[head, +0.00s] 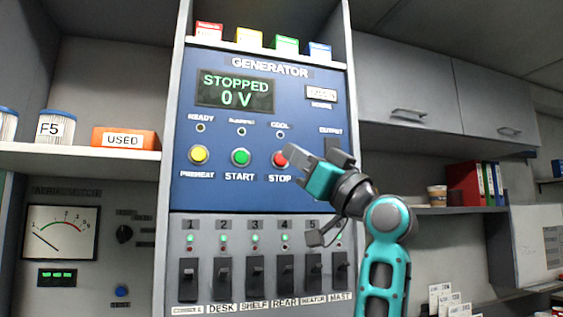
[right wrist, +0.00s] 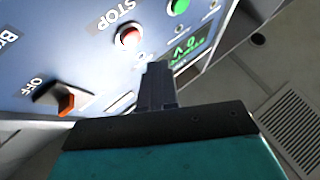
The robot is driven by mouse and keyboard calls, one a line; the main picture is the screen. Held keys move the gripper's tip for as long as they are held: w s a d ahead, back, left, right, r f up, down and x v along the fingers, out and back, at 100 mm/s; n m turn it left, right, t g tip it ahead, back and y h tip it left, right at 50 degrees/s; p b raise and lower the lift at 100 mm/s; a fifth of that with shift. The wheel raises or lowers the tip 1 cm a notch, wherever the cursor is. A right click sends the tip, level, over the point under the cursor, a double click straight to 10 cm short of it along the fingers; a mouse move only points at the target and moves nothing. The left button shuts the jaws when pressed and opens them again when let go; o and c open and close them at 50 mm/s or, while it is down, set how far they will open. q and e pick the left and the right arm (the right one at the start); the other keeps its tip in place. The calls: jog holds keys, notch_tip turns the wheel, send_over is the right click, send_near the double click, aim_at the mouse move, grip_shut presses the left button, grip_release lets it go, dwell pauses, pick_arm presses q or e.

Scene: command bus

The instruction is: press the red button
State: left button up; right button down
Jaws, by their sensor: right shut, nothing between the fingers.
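The red STOP button (head: 279,159) is on the blue generator panel (head: 215,145), right of the green START button (head: 240,157) and the yellow PREHEAT button (head: 198,155). My right gripper (head: 291,154) is shut and empty, its tips close to the red button and overlapping its right edge in the head view. In the right wrist view the red button (right wrist: 130,36) shows beyond and left of the shut fingertips (right wrist: 156,66), with a visible gap in the picture; I cannot tell the exact distance. My left gripper is out of view.
The display (head: 235,92) reads STOPPED, 0 V. Below is a row of black breaker switches (head: 222,278). An orange OFF switch (right wrist: 66,102) shows in the right wrist view. A shelf (head: 80,156) at left holds an orange USED box (head: 126,138).

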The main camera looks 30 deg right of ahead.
jog(key=s, duration=0.2)
jog(key=shift+s+a, duration=0.3)
jog(key=shift+a, duration=0.05)
dwell(0.7)
